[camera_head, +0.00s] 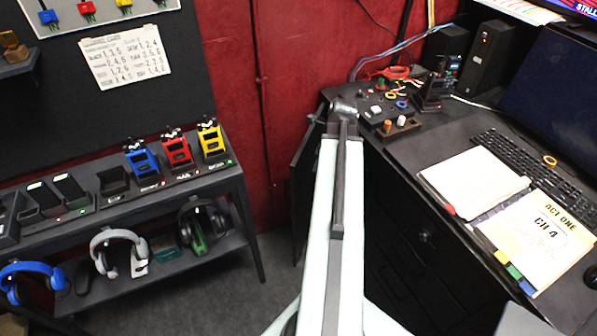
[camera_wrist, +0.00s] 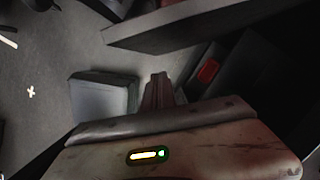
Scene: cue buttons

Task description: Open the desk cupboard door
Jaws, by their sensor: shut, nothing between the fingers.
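The black desk (camera_head: 440,170) fills the right of the head view. A dark upright panel (camera_head: 303,165) stands at an angle at the desk's far left end. It looks like the cupboard door standing partly open, but my arm hides much of it and the opening. My gripper (camera_head: 344,104) is at the desk's far left corner, close to this panel; I cannot tell if they touch. In the wrist view my gripper (camera_wrist: 157,88) is shut and empty. A dark space with a red item (camera_wrist: 208,70) lies right of the fingers, possibly the cupboard's inside.
A grey box (camera_wrist: 98,100) lies left of the fingers. A dark slab edge (camera_wrist: 180,28) crosses above them. The desk top holds papers (camera_head: 472,180), a keyboard (camera_head: 535,165) and a button box (camera_head: 390,125). A shelf (camera_head: 200,185) stands left, with floor (camera_head: 235,285) between.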

